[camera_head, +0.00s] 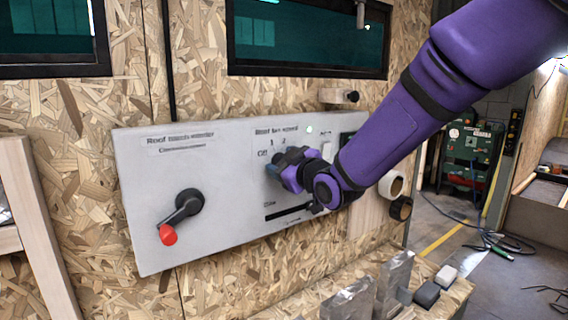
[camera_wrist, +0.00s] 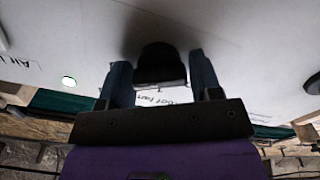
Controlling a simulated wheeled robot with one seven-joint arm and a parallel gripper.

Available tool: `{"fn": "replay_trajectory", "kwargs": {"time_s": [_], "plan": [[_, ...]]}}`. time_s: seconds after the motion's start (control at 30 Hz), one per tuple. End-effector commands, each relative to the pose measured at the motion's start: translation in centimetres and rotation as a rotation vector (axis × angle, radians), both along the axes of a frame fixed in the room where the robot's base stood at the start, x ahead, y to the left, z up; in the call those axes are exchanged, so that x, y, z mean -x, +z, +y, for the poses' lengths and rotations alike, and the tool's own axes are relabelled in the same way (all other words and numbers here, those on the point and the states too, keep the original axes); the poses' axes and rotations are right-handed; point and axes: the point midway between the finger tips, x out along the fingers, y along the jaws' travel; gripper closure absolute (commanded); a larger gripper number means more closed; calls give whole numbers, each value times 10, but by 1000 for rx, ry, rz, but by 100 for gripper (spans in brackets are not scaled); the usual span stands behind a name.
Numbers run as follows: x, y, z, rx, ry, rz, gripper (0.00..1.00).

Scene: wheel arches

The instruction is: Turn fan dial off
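The fan dial is a black knob (camera_wrist: 160,64) on the pale control panel (camera_head: 150,230), below the "Roof fan speed" label with its "Off", "1" and "2" marks in the head view. My gripper (camera_head: 274,171) is at the panel over this dial and hides most of it there. In the wrist view my gripper (camera_wrist: 161,72) has one finger on each side of the knob. The fingers are apart, with narrow gaps seeming to show beside the knob. The dial's exact setting cannot be read.
A black crank with a red tip (camera_head: 168,234) sits at the panel's left. A green light (camera_head: 309,129) glows above right of the dial, and a dark slider slot (camera_head: 290,211) lies below it. Metal blocks (camera_head: 350,300) stand on the ledge below the panel.

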Motion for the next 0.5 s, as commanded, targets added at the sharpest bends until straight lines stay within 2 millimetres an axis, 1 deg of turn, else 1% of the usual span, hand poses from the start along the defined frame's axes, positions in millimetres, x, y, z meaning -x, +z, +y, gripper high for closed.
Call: {"fn": "replay_trajectory", "kwargs": {"time_s": [0.03, 0.07, 0.1, 0.13, 0.37, 0.5], "plan": [[0, 0, 0, 0, 0, 0, 53], [0, 0, 0, 0, 0, 0, 60], [0, 0, 0, 0, 0, 0, 69], [0, 0, 0, 0, 0, 0, 73], [0, 0, 0, 10, 0, -7, 73], [0, 0, 0, 44, 0, -30, 73]]}}
